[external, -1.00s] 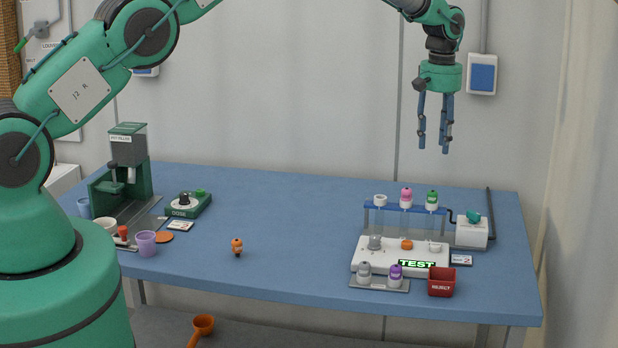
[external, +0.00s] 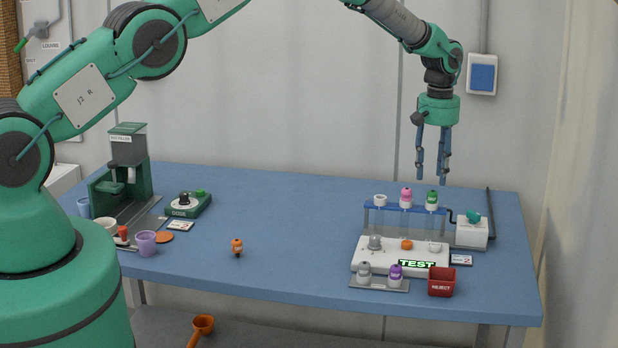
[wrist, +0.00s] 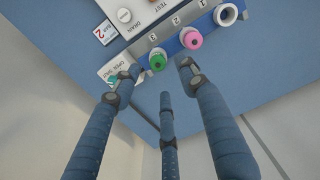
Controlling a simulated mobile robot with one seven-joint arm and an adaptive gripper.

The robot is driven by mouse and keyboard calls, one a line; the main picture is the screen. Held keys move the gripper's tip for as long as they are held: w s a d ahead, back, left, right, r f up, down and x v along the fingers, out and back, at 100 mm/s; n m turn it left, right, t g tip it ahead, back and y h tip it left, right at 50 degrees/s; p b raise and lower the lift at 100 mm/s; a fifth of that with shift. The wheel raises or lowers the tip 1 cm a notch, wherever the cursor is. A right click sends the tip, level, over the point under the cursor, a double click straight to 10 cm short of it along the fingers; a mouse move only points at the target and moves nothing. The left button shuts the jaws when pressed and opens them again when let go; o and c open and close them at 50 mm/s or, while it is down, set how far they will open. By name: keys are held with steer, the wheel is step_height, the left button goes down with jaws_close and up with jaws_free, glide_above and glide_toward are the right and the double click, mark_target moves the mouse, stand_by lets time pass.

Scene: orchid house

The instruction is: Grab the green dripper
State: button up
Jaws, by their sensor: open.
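The green dripper (external: 432,199) stands upright in the right-hand place of the blue rack (external: 388,206) on the test stand. In the wrist view the green dripper (wrist: 157,61) shows from above, just beyond my fingertips. My gripper (external: 433,181) hangs above the rack, fingers pointing down, a little above the green dripper. Its fingers (wrist: 160,80) are apart and empty in the wrist view. The pink dripper (external: 406,197) stands in the middle place, beside the green one; it also shows in the wrist view (wrist: 191,39).
A white cup-like piece (external: 380,200) sits in the rack's left place. A white box (external: 471,232) with a teal knob stands right of the rack. Grey and purple drippers (external: 396,275) and a red reject bin (external: 441,282) are in front. The table's middle is mostly clear.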

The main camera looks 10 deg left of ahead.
mark_target(433, 191)
steer(key=shift+f, duration=0.15)
steer(key=shift+s+f, duration=0.15)
steer(key=shift+f, duration=2.35)
steer(key=shift+c, duration=0.3)
steer(key=c, duration=0.9)
